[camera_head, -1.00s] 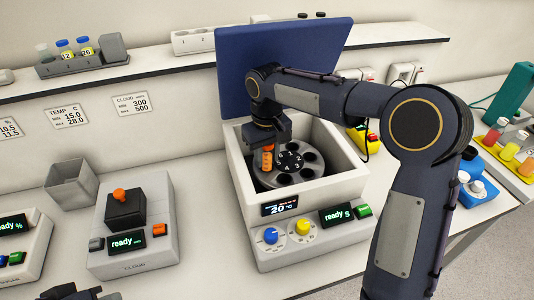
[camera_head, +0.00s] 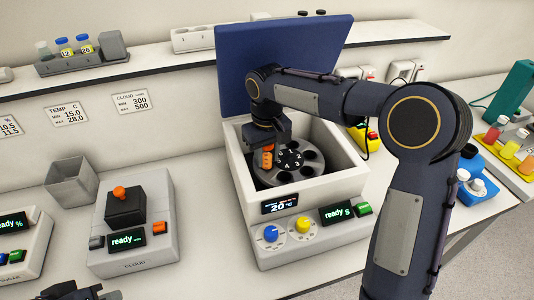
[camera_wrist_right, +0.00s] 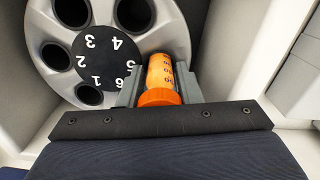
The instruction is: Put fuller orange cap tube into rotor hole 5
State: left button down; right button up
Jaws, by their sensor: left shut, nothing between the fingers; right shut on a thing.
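The orange cap tube (camera_wrist_right: 162,78), filled with orange liquid, is held between the fingers of my right gripper (camera_wrist_right: 158,92). In the head view the tube (camera_head: 267,159) stands roughly upright at the left side of the rotor (camera_head: 290,176). In the right wrist view the rotor (camera_wrist_right: 180,40) has a black numbered hub (camera_wrist_right: 105,62), and the tube is at the hole position beside the number 5. I cannot tell how deep its lower end is. The hole beside 6 is hidden by my gripper. My left gripper (camera_head: 82,294) is partly in view at the bottom left edge, shut and empty.
The rotor sits inside the white centrifuge (camera_head: 237,165), whose walls surround my right gripper; its blue lid (camera_head: 275,65) stands open behind. A cloud meter (camera_head: 160,200) and a grey open bin (camera_head: 70,182) stand to the left. A tube rack (camera_head: 85,66) is on the shelf.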

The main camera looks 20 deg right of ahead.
jog(key=shift+s+f+b, duration=0.1)
jog(key=shift+f+b, duration=0.2)
jog(key=shift+f, duration=0.25)
jog(key=shift+r+p, duration=0.55)
jog(key=shift+p, duration=0.05)
jog(key=shift+r+p, duration=1.6)
jog(key=shift+r, duration=0.35)
jog(key=shift+p, duration=0.35)
jog(key=shift+f+b, duration=1.25)
jog(key=shift+f, duration=0.75)
jog(key=shift+f, duration=0.4)
jog(key=shift+f, duration=0.1)
